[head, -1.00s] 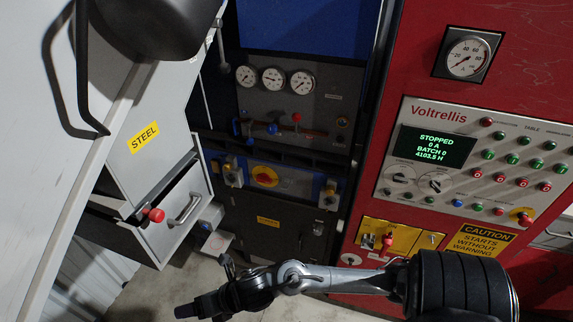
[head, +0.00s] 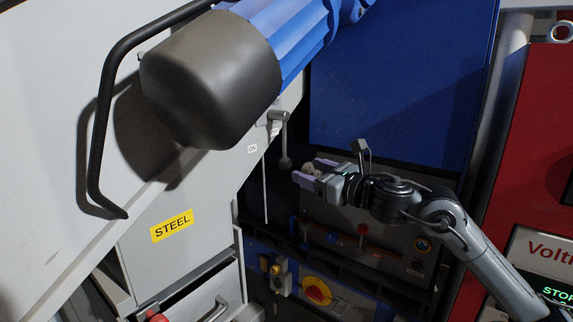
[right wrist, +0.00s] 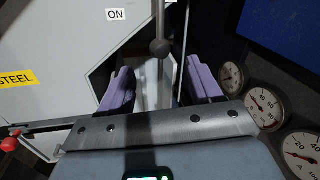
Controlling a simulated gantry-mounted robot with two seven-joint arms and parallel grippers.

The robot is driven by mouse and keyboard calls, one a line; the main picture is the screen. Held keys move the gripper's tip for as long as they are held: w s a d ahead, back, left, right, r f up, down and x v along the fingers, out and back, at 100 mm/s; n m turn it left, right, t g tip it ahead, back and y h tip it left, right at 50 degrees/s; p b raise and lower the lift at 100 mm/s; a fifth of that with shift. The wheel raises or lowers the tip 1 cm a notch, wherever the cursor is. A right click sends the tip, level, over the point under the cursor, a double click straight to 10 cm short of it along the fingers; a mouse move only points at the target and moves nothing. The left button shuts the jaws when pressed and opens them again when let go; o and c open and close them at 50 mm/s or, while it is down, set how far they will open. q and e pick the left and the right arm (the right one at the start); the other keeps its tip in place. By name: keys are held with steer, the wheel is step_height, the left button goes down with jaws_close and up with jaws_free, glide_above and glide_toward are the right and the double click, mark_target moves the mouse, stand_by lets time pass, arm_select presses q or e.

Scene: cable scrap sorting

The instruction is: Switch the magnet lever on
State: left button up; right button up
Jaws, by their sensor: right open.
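The magnet lever (head: 284,138) hangs from a pivot on the grey machine's side, pointing down with a dark round knob (head: 285,162) at its end. A white ON label (head: 252,148) is left of it. My right gripper (head: 309,169) is open and empty, its purple fingers pointing left, just right of the knob. In the right wrist view the lever (right wrist: 160,18) hangs at top centre, its knob near the gap between the open fingers (right wrist: 157,66); they do not hold it. My left gripper is not in view.
A blue and dark grey cylinder (head: 210,80) overhangs the upper middle. A black handle (head: 104,130) and a yellow STEEL label (head: 171,226) are on the grey machine. Gauges (right wrist: 264,105) sit right of the fingers. A blue panel (head: 395,80) stands behind my right arm.

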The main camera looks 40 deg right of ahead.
mark_target(289, 163)
steer(key=w+p, duration=0.1)
steer(key=w, duration=0.2)
steer(key=w+p, duration=0.1)
steer(key=w, duration=0.1)
steer(key=w+p, duration=0.2)
steer(key=w, duration=0.1)
steer(key=shift+w+a+r, duration=0.1)
steer(key=shift+w+a, duration=0.15)
steer(key=shift+w, duration=0.75)
steer(key=shift+c, duration=0.8)
jaws_close()
